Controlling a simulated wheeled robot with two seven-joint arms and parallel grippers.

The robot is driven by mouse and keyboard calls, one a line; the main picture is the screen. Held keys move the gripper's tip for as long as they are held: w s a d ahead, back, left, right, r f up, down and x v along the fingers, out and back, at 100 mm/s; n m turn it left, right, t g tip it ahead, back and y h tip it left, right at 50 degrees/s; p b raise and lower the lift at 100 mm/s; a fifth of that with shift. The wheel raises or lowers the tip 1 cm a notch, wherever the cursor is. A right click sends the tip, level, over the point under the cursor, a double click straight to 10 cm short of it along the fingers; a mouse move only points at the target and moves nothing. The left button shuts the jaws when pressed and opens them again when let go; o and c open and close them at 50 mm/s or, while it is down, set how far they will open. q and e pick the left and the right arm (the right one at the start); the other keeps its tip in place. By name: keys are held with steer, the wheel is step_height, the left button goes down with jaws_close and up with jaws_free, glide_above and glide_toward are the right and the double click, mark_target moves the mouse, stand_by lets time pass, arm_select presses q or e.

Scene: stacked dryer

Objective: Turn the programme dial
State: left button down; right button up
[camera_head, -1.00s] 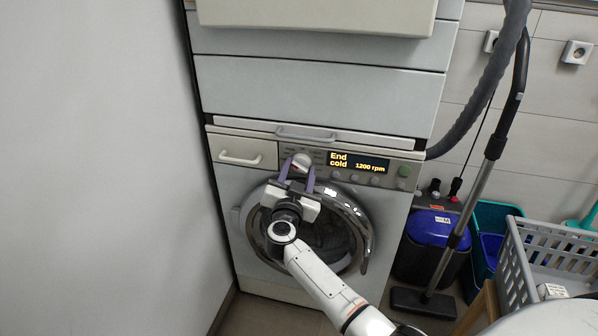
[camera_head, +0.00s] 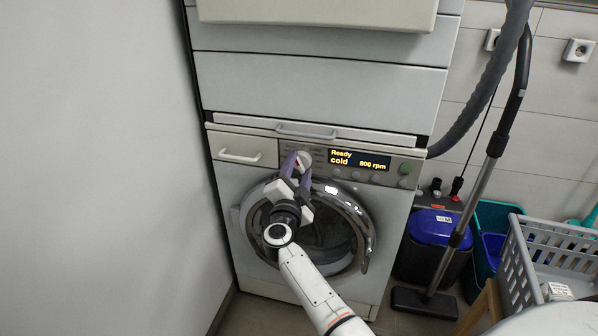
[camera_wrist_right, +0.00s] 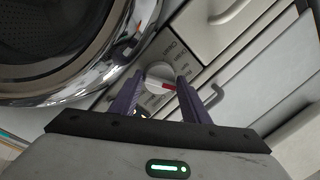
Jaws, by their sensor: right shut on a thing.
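The programme dial (camera_head: 304,160) is a round white knob with a red mark, on the washing machine's (camera_head: 228,190) control panel, left of the display (camera_head: 360,160). The display reads "Ready", "cold" and "800 rpm". My right gripper (camera_head: 298,162) reaches up to the panel with its purple fingers on either side of the dial and is shut on it. In the right wrist view the dial (camera_wrist_right: 159,84) sits between the two fingertips, its red mark pointing right. Part of the dial is hidden by the fingers in the head view. My left gripper is not in view.
The round glass door (camera_head: 340,235) is closed below the panel. A detergent drawer (camera_head: 242,150) is left of the dial. A vacuum cleaner tube (camera_head: 480,185), a blue-lidded bin (camera_head: 432,228) and a grey basket (camera_head: 545,255) stand to the right. A plain wall is on the left.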

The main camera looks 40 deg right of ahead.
steer(key=m+b, duration=0.1)
steer(key=m, duration=0.1)
steer(key=m+b, duration=0.1)
steer(key=m, duration=0.1)
steer(key=shift+f+h, duration=0.3)
steer(key=shift+f, duration=0.1)
steer(key=shift+m, duration=0.5)
steer(key=o, duration=1)
steer(key=shift+r, duration=0.2)
